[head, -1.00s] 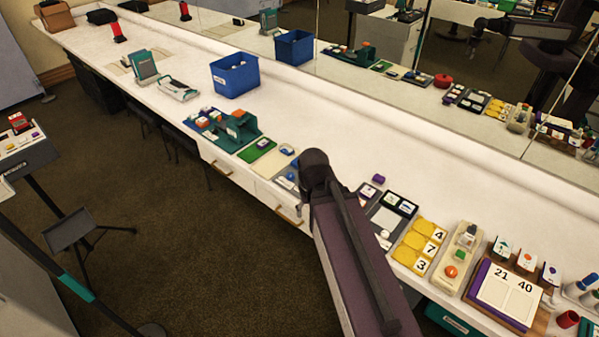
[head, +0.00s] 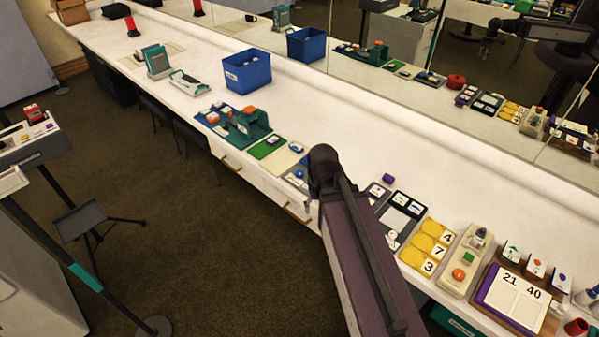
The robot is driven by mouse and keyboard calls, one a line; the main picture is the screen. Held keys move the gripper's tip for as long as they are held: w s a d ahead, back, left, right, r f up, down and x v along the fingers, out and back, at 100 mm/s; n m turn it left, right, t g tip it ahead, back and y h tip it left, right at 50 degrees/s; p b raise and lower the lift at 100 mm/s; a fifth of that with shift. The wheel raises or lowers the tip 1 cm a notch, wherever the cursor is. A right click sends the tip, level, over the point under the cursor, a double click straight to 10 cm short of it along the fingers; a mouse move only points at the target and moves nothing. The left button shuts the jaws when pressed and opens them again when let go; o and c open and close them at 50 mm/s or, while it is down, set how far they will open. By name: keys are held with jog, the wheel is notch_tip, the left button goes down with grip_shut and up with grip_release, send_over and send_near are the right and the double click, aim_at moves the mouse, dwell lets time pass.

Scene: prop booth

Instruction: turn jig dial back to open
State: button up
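A teal jig (head: 254,123) stands near the front edge of the long white counter, left of my arm. It has a raised block with an orange part (head: 249,111) on top; I cannot tell whether that part is the dial or how it is turned. A blue board (head: 217,119) with small white and orange pieces lies at the jig's left. My arm rises from the bottom of the head view and bends near the counter's front edge. My gripper is not visible.
A blue bin (head: 248,74) stands behind the jig. A green-and-cream board (head: 275,155) lies to its right. Yellow number tiles (head: 428,247), a beige button panel (head: 462,262) and a card board (head: 515,297) line the right. A stand (head: 83,220) is on the floor at left.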

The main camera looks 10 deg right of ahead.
aim_at(300, 172)
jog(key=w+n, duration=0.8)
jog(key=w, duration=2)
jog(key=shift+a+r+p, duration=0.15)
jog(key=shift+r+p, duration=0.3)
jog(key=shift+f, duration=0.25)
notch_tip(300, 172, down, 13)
jog(key=b, duration=1.3)
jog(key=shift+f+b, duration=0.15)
jog(key=shift+b, duration=0.25)
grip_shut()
